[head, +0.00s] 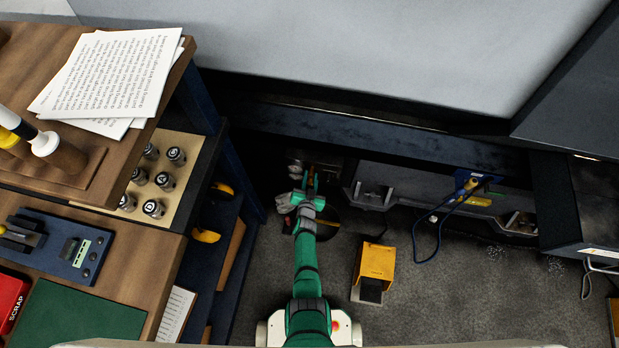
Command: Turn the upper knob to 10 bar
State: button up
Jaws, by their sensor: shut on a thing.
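My gripper (310,182) reaches down and forward to a small dark panel (296,168) low under the machine's front edge. Its two green fingers are shut on a small orange-brown part between them, which I take to be the upper knob. The gripper and wrist cover most of the panel. Small pale round fittings show just left of the fingers. The knob's pointer, the scale and any gauge reading are too small or hidden to tell.
A yellow foot pedal (376,262) stands on the floor right of my arm. A blue cable (425,250) hangs further right. The left workbench (145,270) and its shelves flank my arm.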

jog(key=shift+s+m+y, duration=0.15)
jog(key=shift+m+y, duration=0.25)
jog(key=shift+m, duration=0.1)
dwell(0.4)
jog(key=o, duration=1)
jog(key=shift+o, duration=0.2)
jog(key=shift+s, duration=0.2)
jog(key=v, duration=1)
jog(key=shift+s, duration=0.1)
